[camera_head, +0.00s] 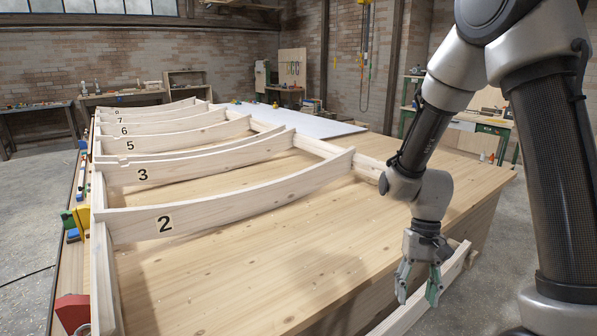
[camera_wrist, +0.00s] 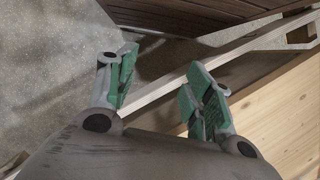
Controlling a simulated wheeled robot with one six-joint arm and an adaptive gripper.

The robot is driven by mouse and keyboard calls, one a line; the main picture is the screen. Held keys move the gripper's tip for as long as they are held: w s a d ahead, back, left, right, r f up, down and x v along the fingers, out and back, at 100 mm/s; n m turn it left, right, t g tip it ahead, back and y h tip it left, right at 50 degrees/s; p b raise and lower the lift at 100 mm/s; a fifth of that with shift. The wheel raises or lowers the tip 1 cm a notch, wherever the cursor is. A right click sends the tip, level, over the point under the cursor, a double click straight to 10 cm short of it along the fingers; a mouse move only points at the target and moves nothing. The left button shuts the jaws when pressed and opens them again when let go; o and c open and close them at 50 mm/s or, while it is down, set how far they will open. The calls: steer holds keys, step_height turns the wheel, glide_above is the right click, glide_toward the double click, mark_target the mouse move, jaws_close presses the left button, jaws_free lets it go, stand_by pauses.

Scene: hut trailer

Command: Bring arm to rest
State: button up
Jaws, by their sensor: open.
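My gripper (camera_head: 418,283) hangs from my arm at the right of the head view, pointing down beside the right edge of the workbench. In the wrist view the green-padded fingers (camera_wrist: 160,95) stand apart. A pale wooden beam (camera_head: 428,295) runs low along the bench side, behind the fingers in the head view. It crosses behind the fingers in the wrist view too (camera_wrist: 262,45). Whether the fingers touch it cannot be told.
A large wooden workbench (camera_head: 250,265) bears a frame of curved, numbered ribs, such as rib 2 (camera_head: 270,195). Coloured clamps (camera_head: 75,220) line its left edge. A green-legged bench (camera_head: 468,125) stands at the back right. Grey floor (camera_head: 480,290) lies open right of the workbench.

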steer(key=s+d+r+t, duration=0.2)
steer(key=s+d+r, duration=0.1)
steer(key=r, duration=0.5)
steer(key=s+d+r+n+t, duration=0.1)
steer(key=s+d+r+t, duration=0.2)
steer(key=r, duration=0.5)
steer(key=s+d+r+t+h, duration=0.1)
steer(key=s+d+r+t, duration=0.2)
steer(key=r, duration=0.5)
steer(key=shift+s+d+r, duration=0.25)
steer(key=shift+s+r, duration=0.15)
steer(key=shift+s, duration=0.3)
